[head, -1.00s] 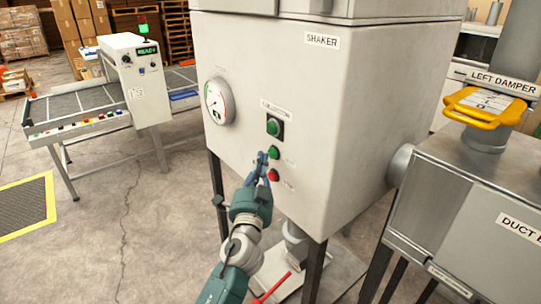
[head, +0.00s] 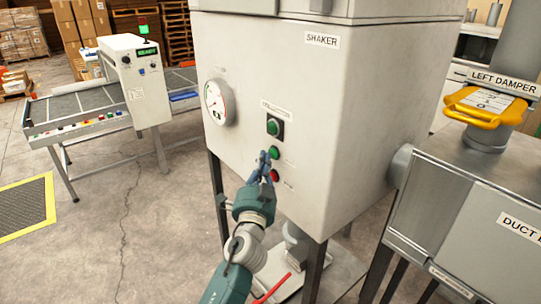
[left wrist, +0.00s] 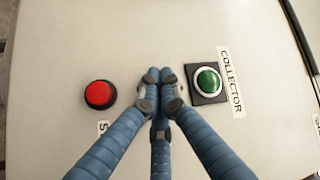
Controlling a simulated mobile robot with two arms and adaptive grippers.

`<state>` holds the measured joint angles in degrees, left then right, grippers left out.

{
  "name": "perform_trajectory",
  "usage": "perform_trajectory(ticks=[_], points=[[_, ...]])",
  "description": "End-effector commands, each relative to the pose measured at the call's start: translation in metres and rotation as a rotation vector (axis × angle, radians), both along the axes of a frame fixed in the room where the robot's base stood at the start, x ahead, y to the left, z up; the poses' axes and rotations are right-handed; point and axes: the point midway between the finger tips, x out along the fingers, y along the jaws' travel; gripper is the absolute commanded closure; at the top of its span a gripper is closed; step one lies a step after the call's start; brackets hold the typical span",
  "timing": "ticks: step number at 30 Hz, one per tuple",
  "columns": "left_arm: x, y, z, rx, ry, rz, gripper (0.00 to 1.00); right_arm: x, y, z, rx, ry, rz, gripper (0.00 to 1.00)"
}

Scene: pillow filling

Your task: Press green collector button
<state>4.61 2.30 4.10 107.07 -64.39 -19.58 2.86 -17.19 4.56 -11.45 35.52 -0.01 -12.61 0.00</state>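The green collector button (head: 274,127) sits in a dark square plate under the COLLECTOR label on the white shaker cabinet. It also shows in the left wrist view (left wrist: 207,82), right of the fingertips and uncovered. My left gripper (head: 265,156) has its blue fingers drawn together and holds nothing. Its tips (left wrist: 160,76) are at the panel, between the collector button and a red button (left wrist: 99,94). My right gripper is out of view.
A round gauge (head: 218,102) is on the cabinet left of the buttons. A yellow-handled left damper (head: 486,106) stands on a duct box (head: 480,180) at right. A conveyor table (head: 82,108) is at left, with open floor between it and the cabinet.

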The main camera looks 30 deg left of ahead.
Motion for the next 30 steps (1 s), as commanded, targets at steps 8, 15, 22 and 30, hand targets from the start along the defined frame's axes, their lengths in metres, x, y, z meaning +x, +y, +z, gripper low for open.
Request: perform_trajectory(ticks=[8,15,22,30], points=[[0.003,-0.002,0.000,-0.001,0.000,-0.001,1.00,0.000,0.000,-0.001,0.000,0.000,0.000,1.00],[0.004,-0.002,0.000,-0.001,-0.001,-0.001,1.00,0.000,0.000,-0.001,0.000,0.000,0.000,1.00],[0.001,-0.001,0.000,-0.001,0.000,-0.002,1.00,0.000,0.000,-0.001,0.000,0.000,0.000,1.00],[-0.011,0.004,0.000,0.001,0.000,-0.001,1.00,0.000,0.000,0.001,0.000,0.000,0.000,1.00]])
